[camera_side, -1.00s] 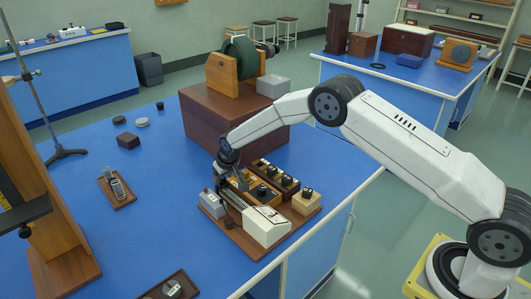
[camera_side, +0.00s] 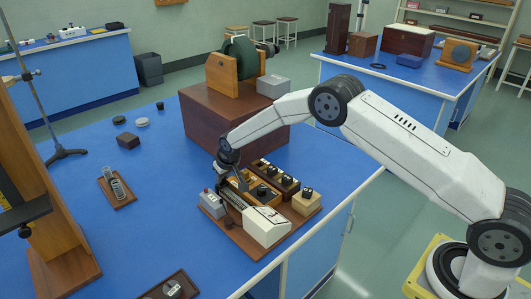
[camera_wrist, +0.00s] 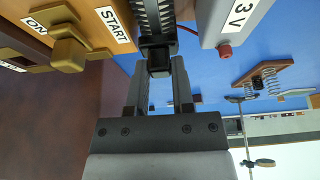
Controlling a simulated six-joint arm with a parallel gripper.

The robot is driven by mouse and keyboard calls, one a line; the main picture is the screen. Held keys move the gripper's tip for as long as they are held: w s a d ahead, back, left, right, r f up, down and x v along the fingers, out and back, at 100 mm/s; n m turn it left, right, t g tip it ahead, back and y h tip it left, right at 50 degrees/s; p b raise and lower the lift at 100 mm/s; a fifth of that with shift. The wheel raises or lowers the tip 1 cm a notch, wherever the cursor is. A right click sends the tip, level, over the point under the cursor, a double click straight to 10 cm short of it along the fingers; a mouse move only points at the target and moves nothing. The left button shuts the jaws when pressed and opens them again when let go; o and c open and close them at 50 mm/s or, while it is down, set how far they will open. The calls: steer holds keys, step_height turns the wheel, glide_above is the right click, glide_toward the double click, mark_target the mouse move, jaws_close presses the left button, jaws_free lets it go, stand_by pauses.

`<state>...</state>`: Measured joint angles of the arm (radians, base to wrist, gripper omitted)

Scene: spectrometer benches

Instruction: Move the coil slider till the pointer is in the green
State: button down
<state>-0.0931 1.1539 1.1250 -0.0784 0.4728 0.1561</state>
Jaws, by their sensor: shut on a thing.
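In the wrist view my gripper (camera_wrist: 158,78) is shut on the small dark slider knob (camera_wrist: 158,62). The slider sits at the lower end of the black ribbed coil (camera_wrist: 153,18). In the side view my gripper (camera_side: 238,190) is down at the wooden apparatus board (camera_side: 240,239), beside the coil. The white meter box (camera_side: 267,227) stands at the board's front right end. Its face, with a red mark, is too small and slanted for me to read the pointer or the green zone.
A grey 3 V battery box (camera_wrist: 232,20) stands close on one side of the coil. A wooden part with START and ON labels and a brass switch (camera_wrist: 68,50) is close on the other. Wooden boxes with black knobs (camera_side: 287,181) stand behind the meter.

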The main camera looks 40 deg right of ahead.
mark_target(229, 192)
steer(key=shift+s, duration=0.1)
stand_by(0.7)
steer(key=shift+s, duration=2.3)
steer(key=shift+c, duration=2.4)
jaws_free()
steer(key=shift+r, duration=0.15)
steer(key=v, duration=0.7)
steer(key=shift+s+r, duration=0.2)
steer(key=shift+r, duration=0.05)
steer(key=shift+s, duration=0.1)
